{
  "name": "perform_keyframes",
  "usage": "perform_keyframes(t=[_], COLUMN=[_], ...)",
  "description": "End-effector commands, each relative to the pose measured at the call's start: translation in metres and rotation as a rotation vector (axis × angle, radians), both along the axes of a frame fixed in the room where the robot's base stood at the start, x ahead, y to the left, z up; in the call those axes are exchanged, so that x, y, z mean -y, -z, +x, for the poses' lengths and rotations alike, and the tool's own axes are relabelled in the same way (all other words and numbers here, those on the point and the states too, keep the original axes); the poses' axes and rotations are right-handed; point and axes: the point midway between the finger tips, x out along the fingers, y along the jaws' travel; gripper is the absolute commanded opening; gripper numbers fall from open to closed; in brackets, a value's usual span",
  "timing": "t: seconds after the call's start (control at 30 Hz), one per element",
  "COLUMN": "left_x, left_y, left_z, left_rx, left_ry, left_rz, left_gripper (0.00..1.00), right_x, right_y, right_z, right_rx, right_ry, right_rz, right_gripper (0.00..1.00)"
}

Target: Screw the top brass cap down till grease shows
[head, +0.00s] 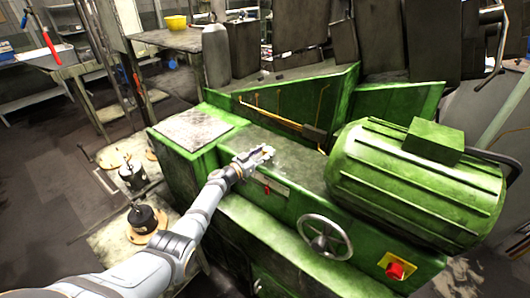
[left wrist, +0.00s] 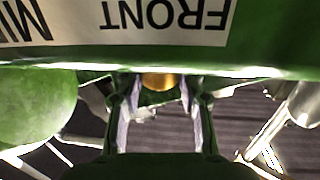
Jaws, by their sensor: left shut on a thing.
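In the left wrist view a brass cap (left wrist: 158,82) shows as a rounded golden piece beneath the edge of the green machine. My left gripper (left wrist: 158,92) has a finger on each side of it and is shut on it. Only part of the cap shows, and no grease can be made out around it. In the head view my left gripper (head: 266,152) is at the green machine (head: 290,165), near its top front edge; the cap is too small or hidden to make out there. My right gripper is not in view.
A label (left wrist: 165,20) with upside-down lettering, including FRONT, is close to the gripper. A big green ribbed motor (head: 415,185), a handwheel (head: 325,237) and a red button (head: 395,270) are to the right. Black-bodied parts (head: 143,218) stand at the left. Dark floor lies beyond.

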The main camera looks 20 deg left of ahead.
Motion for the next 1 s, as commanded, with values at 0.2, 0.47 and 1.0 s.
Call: perform_keyframes(t=[0.2, 0.47, 1.0], left_x=[-0.002, -0.003, -0.003], left_y=[0.001, -0.002, -0.002], left_z=[0.003, 0.002, 0.002], left_rx=[0.007, 0.005, 0.003], left_ry=[0.105, 0.166, 0.175], left_rz=[-0.001, -0.003, -0.003], left_gripper=[0.06, 0.06, 0.48], right_x=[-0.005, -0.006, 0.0], right_y=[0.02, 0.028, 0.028], right_z=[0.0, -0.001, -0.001], right_rx=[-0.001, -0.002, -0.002], right_ry=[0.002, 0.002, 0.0], right_rz=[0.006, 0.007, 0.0], right_gripper=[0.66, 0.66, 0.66])
